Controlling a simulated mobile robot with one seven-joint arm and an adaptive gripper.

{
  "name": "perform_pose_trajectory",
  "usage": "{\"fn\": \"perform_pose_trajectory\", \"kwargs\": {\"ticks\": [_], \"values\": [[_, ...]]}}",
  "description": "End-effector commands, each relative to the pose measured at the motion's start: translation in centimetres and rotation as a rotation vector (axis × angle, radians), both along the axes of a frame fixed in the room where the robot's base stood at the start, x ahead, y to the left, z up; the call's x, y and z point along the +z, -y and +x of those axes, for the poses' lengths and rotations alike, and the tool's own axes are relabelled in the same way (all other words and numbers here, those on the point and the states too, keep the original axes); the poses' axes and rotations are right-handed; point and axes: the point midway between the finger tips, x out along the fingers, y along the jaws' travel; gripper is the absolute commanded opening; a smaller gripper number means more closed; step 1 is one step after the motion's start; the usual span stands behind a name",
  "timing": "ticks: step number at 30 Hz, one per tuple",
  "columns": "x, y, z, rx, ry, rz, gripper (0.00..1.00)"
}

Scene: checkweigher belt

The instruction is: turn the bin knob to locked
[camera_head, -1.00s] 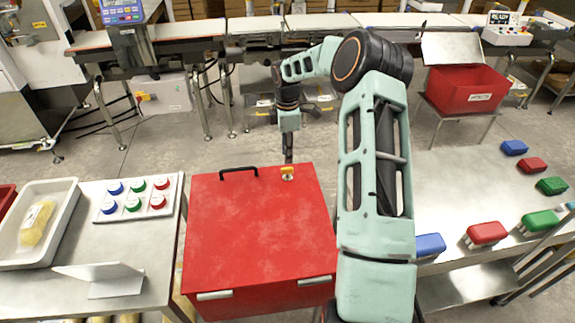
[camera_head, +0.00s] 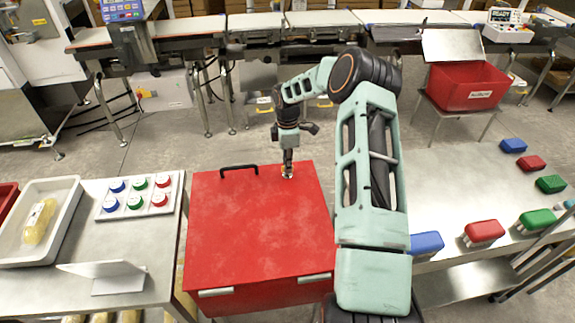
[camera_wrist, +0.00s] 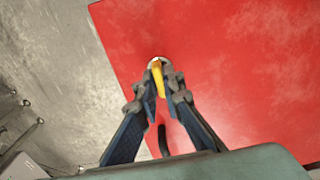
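The red bin (camera_head: 255,235) stands in the middle of the head view, its lid closed, with a black handle at the far edge. Its knob sits near the lid's far right corner. In the wrist view the knob (camera_wrist: 158,77) shows as a yellow bar on a pale round base. My gripper (camera_head: 288,172) points down at the knob and mostly hides it in the head view. In the wrist view my gripper's fingertips (camera_wrist: 161,76) stand on either side of the yellow bar, very close to it. Whether they press on it I cannot tell. The knob's lock markings are not readable.
A table with a tray of coloured knobs (camera_head: 140,196) and a white tray (camera_head: 40,222) is at left. A table with several coloured blocks (camera_head: 485,231) is at right. A conveyor (camera_head: 290,22) runs along the back. An open red box (camera_head: 466,86) stands back right.

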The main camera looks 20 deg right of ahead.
Motion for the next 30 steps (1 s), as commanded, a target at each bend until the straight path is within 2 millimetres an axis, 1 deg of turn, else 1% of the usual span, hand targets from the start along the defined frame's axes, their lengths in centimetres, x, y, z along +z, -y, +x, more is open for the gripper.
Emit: {"fn": "perform_pose_trajectory", "kwargs": {"ticks": [10,16,23,30], "values": [[-0.01,-0.01,0.05,-0.011,0.002,0.000,0.00],[-0.19,0.00,0.06,-0.077,0.002,-0.001,0.00],[-0.30,-0.05,0.12,-0.242,0.003,-0.001,0.00],[-0.30,-0.02,0.11,-0.470,0.003,-0.001,0.00]]}}
